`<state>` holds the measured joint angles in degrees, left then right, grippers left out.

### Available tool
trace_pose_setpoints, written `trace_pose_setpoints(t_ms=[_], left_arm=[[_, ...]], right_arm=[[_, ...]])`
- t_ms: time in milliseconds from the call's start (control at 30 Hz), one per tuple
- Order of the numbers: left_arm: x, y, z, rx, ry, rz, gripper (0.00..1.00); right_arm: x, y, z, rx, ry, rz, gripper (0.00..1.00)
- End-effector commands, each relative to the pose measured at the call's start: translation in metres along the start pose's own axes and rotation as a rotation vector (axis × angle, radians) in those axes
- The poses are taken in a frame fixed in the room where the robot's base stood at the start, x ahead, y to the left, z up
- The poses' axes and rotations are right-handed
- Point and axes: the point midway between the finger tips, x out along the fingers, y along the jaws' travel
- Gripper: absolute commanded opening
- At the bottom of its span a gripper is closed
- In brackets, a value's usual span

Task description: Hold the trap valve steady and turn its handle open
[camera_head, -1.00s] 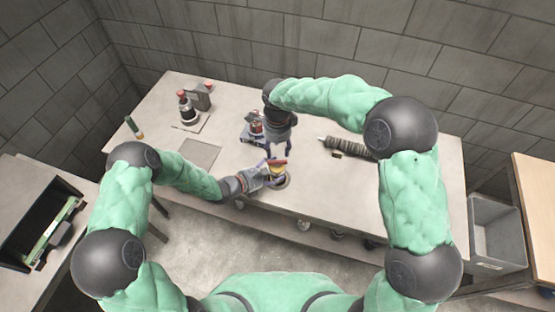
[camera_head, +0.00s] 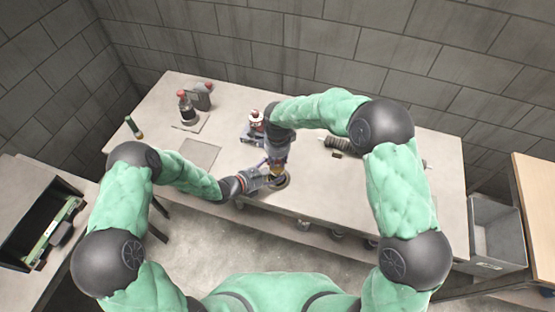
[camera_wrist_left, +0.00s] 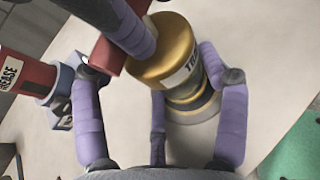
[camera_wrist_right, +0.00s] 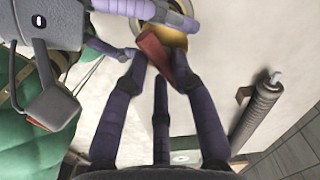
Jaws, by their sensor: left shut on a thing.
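The trap valve is a brass body with a partly hidden label, clear in the left wrist view (camera_wrist_left: 165,62). Its red handle (camera_wrist_left: 106,56) sticks out at the top. My left gripper (camera_wrist_left: 150,85) is shut around the valve, which stands near the table's front edge. My right gripper (camera_wrist_right: 156,62) is above the valve, its fingers spread on either side of the red handle, which shows between them in the right wrist view (camera_wrist_right: 153,48). Whether the fingers touch the handle is unclear. In the head view the right gripper (camera_head: 275,163) hides most of the valve.
A red grease can (camera_wrist_left: 22,73) stands in a holder behind the valve. A dark ribbed tube (camera_wrist_right: 258,108) lies to the right. A dark-bodied device with a red top (camera_head: 187,108) stands back left.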

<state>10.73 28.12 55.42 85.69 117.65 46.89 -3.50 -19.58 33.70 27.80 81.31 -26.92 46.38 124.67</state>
Motion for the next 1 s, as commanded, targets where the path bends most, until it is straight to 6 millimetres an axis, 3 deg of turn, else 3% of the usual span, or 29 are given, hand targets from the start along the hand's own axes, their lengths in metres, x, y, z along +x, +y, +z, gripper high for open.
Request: trace_pose_setpoints(t_ms=[567,1000], left_arm=[[0.0000,-0.0003,-0.0007,0.000,0.001,0.000,0.34],[0.0001,-0.0003,-0.0007,-0.001,0.001,0.000,0.34]], right_arm=[[-0.0001,0.0002,-0.0003,-0.068,0.000,0.000,0.00],[0.0001,0.0002,-0.0019,-0.422,0.000,-0.004,0.00]])
